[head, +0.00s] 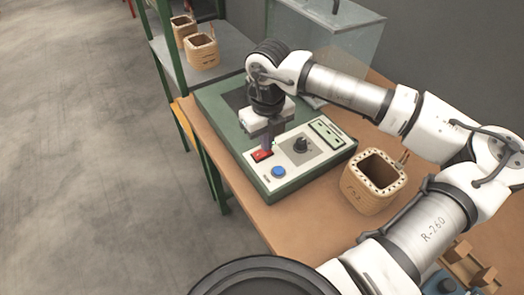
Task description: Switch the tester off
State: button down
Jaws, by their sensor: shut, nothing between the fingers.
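The tester (262,181) is a green box on the wooden bench with a light front panel. The panel carries a red switch (261,156), a blue button (278,171), a black knob (301,145) and a small display (326,131). My gripper (267,151) points down at the red switch, shut and empty. Its fingertips are at or just above the switch and hide part of it. I cannot tell whether they touch it, or which way the switch is set.
A square coil (374,181) stands on the bench (262,216) right of the tester. Two more coils (201,51) sit on a grey shelf (228,45) at the back left. A clear-walled case (335,40) stands behind the tester. A wooden holder (468,265) lies at the lower right.

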jog(key=shift+f+b, duration=0.3)
jog(key=shift+f, duration=0.05)
jog(key=shift+r+p, duration=1.45)
jog(key=shift+r, duration=2.1)
